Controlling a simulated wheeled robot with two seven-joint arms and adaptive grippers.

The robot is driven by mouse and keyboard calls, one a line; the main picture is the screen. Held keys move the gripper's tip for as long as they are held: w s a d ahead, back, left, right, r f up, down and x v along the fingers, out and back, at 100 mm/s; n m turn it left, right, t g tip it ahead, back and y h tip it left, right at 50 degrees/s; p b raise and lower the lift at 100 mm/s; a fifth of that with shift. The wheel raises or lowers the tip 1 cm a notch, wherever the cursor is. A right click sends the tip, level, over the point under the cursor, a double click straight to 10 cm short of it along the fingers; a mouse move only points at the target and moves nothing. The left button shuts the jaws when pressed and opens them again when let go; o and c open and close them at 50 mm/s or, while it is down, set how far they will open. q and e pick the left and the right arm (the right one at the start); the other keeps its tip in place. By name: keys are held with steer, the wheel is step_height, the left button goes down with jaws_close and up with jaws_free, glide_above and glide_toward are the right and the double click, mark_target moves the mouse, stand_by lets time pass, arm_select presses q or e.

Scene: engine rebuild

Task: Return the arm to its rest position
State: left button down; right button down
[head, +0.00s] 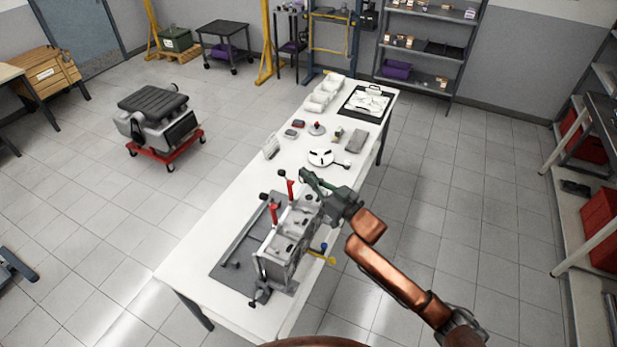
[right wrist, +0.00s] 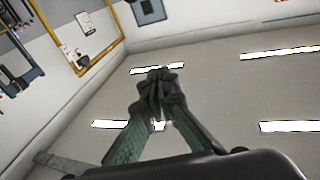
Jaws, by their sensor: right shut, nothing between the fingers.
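My right arm comes in from the lower right in the head view, copper-coloured, with its green and dark gripper (head: 308,178) above the far end of the engine block. The right wrist view shows the same gripper (right wrist: 160,80) with its fingertips together and nothing between them, against the ceiling and walls. The grey engine block (head: 285,245) stands on the white table (head: 195,245), with red-handled tools (head: 274,213) upright at it. I cannot tell whether the gripper touches anything on the block. My left gripper is not in view.
A grey mat (head: 232,262) lies left of the block. A white round part (head: 320,157), small parts and white bins (head: 320,97) sit farther along the table. A red wheeled dolly (head: 170,150) carries an engine on the floor. Shelving (head: 590,235) stands at the right; floor between is clear.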

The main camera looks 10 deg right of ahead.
steer(key=shift+s+d+r, duration=0.25)
steer(key=shift+s+r, duration=0.05)
steer(key=shift+s, duration=0.15)
